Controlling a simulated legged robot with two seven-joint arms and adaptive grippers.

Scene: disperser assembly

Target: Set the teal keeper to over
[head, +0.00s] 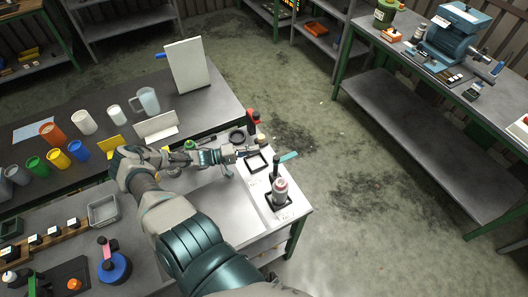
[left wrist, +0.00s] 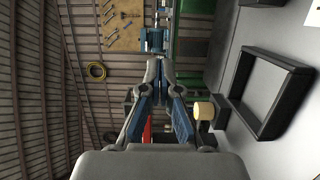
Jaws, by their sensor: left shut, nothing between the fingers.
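The teal keeper (head: 288,157) is a flat teal bar at the top of a bottle (head: 280,187) with a pinkish-white body. It slants up to the right in the head view. The bottle stands upright in a black square frame at the table's right corner. My left gripper (head: 250,151) is shut and empty, left of the keeper and apart from it, near an empty black frame (head: 257,162). In the left wrist view the fingertips (left wrist: 160,66) are together, and a black frame (left wrist: 270,92) shows at right. I cannot make out the keeper there. My right gripper is out of view.
A red-topped item (head: 254,117) and a dark ring (head: 237,136) stand behind my gripper. A cream knob (left wrist: 204,111) shows close to the fingers in the left wrist view. Cups, a white board (head: 187,66) and a metal tray (head: 103,209) lie farther left. Right of the table is open floor.

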